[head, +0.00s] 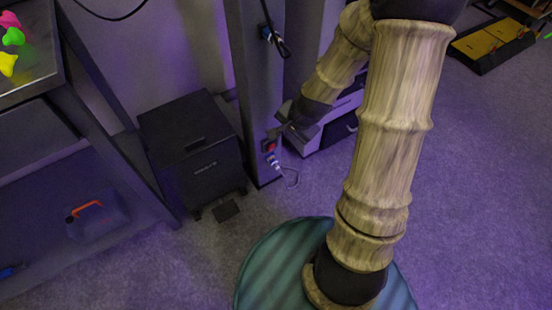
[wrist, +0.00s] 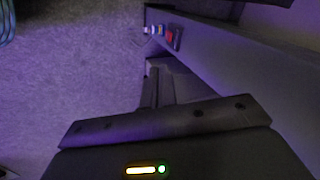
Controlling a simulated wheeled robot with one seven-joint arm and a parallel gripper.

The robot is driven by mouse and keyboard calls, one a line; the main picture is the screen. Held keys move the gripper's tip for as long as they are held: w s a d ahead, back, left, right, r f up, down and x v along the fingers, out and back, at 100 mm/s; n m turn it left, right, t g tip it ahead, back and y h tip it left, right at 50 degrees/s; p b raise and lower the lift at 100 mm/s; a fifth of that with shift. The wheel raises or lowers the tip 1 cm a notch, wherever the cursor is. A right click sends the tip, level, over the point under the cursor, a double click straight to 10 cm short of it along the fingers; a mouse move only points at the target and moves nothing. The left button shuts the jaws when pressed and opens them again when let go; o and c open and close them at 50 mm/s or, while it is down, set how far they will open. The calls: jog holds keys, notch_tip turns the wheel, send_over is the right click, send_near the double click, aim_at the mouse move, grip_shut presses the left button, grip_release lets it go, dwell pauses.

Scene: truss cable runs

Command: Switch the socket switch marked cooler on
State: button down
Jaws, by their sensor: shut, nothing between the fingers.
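A red switch (head: 270,146) sits low on a dark upright post (head: 257,100). It also shows in the wrist view (wrist: 172,38), near the top. Any marking on it is too small to read, and I cannot tell its on or off position. A pale plug (head: 274,161) with a cable is just below the switch, and it also shows in the wrist view (wrist: 153,30). My gripper (head: 280,131) is shut and empty, close to the post and just above the switch in the head view. In the wrist view its fingertips (wrist: 153,72) point toward the switch, with an apparent gap between.
A black box-shaped unit (head: 190,140) stands left of the post. A second blue-tipped connector (head: 268,34) hangs higher on the post. A pale box with a dark front (head: 338,132) is behind my arm. A shelf unit (head: 110,150) is at left.

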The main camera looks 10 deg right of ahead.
aim_at(271, 148)
notch_tip(271, 148, down, 14)
jog(key=w+d+m+b, duration=0.1)
jog(key=w+m+b, duration=0.1)
jog(key=b, duration=0.7)
jog(key=shift+w+d+r+m+t, duration=0.15)
jog(key=shift+w+r+m+t, duration=0.2)
jog(key=shift+m, duration=0.45)
jog(key=shift+f, duration=0.1)
jog(key=w+a+f+b, duration=0.2)
jog(key=w+f+b, duration=0.5)
jog(key=f, duration=0.1)
jog(key=shift+w+a+b, duration=0.3)
jog(key=shift+w+b, duration=0.1)
